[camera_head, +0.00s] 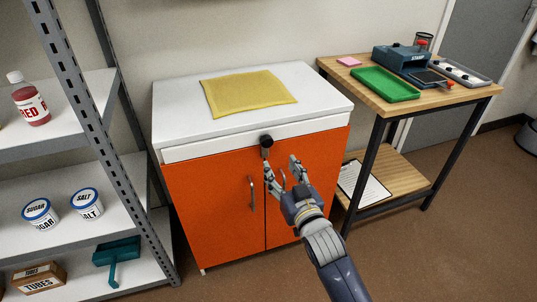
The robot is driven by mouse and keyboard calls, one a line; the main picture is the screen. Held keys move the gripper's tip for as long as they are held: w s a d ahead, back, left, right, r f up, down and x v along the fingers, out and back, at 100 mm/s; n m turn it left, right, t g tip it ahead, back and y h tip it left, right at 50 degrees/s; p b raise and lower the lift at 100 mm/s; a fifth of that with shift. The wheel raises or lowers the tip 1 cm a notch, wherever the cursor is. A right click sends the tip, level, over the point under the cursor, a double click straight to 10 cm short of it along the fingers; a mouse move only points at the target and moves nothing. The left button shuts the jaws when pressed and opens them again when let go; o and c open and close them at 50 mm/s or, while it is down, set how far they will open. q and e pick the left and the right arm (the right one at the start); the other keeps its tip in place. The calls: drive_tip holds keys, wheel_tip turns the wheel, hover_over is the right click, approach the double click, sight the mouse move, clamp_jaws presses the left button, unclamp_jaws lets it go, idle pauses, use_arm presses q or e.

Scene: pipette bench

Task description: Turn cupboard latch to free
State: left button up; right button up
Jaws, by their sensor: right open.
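The orange cupboard (212,206) with a white top stands in the middle of the view, its two doors shut. The cupboard latch (266,142) is a dark round knob with a short grey tab below it, at the top of the seam between the doors. My right gripper (280,168) is open and empty, just below and to the right of the latch, with its fingers pointing up. Its left finger is close to the latch tab; I cannot tell whether they touch. The gripper hides part of the right door. My left gripper is not in view.
A yellow cloth (248,92) lies on the cupboard top. A grey shelf rack (92,110) stands at the left with a red bottle (30,98) and tubs. A wooden table (462,97) at the right holds a green tray (385,84). A door handle (252,194) sticks out.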

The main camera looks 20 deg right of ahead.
sight(268, 143)
drive_tip(key=w, duration=0.3)
drive_tip(key=w+b, duration=0.1)
drive_tip(key=w, duration=0.6)
drive_tip(key=shift+a+r, duration=0.1)
drive_tip(key=shift+r, duration=0.3)
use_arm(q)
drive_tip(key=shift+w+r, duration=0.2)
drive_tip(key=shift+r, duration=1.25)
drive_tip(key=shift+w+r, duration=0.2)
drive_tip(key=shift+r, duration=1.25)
use_arm(e)
drive_tip(key=shift+w, duration=0.4)
clamp_jaws()
